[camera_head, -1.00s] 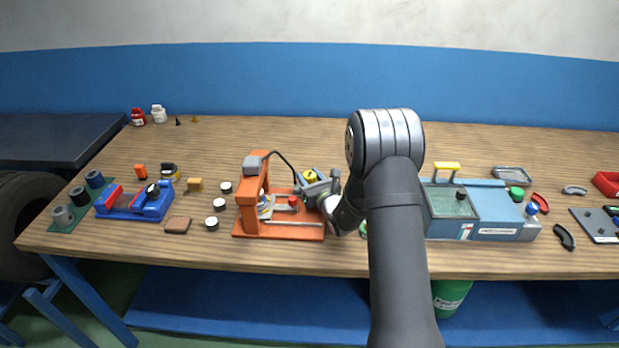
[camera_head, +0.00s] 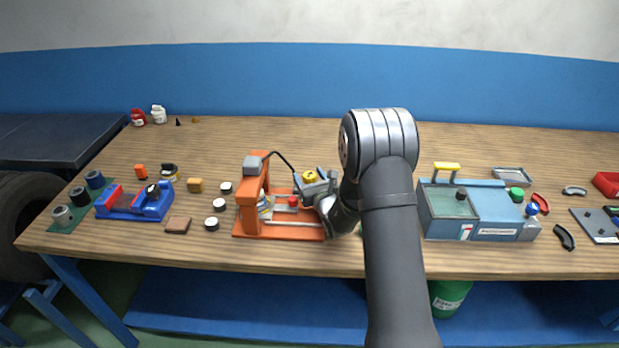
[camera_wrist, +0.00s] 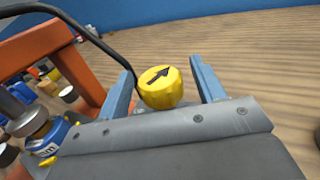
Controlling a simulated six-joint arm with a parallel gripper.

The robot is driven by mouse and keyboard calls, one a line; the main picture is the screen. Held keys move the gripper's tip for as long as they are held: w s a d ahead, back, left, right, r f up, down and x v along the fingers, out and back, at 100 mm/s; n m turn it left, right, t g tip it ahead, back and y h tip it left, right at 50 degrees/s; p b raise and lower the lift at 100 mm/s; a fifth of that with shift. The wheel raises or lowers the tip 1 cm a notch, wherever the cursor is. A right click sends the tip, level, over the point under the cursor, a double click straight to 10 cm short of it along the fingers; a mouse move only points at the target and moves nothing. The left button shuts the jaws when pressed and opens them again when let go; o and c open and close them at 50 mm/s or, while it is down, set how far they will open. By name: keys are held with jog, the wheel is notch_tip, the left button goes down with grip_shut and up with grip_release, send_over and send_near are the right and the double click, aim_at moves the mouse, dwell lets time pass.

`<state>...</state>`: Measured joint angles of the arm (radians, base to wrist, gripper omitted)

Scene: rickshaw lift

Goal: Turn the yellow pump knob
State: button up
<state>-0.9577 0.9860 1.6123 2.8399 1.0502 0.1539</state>
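In the head view the knob (camera_head: 309,177) is small, at the right side of the orange press. My gripper (camera_wrist: 160,68) is open, with one blue-grey finger on each side of the knob. The gripper also shows in the head view (camera_head: 314,181), beside the press.
The orange press frame (camera_head: 250,208) stands left of the gripper, with a black hose (camera_wrist: 92,32) arching over to the knob's area. Small white-topped discs (camera_head: 212,223) lie left of it. A blue-grey machine (camera_head: 480,220) stands right of my arm. Bare table lies behind.

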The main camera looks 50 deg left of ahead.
aim_at(315, 180)
jog(key=shift+d, duration=0.1)
jog(key=v, duration=1.7)
jog(key=shift+s, duration=0.1)
jog(key=w+a+n+g, duration=0.1)
jog(key=a+g, duration=0.1)
jog(key=w+a+n+g+y, duration=0.1)
jog(key=w+a+n+g, duration=0.1)
jog(key=a+g, duration=0.1)
jog(key=w+a+n+g, duration=0.1)
jog(key=a+n+g, duration=0.1)
jog(key=shift+w+a+r+g+y, duration=0.25)
jog(key=shift+a+r+g+y, duration=0.05)
jog(key=shift+r+g, duration=0.1)
jog(key=shift+w+a+f+n+g, duration=0.2)
jog(key=shift+w+n+g, duration=0.1)
jog(key=shift+n+g, duration=0.15)
jog(key=shift+w+a+f+g+h, duration=0.1)
jog(key=shift+w+a+g+h, duration=0.1)
jog(key=shift+w, duration=0.35)
jog(key=shift+w+a+f+g+h, duration=0.15)
jog(key=shift+w+a+h, duration=0.1)
jog(key=shift+w, duration=0.25)
jog(key=a, duration=0.4)
jog(key=s+a, duration=0.1)
jog(key=a, duration=0.2)
jog(key=shift+s+a+r, duration=0.1)
jog(key=shift+a, duration=0.05)
jog(key=shift+c, duration=0.4)
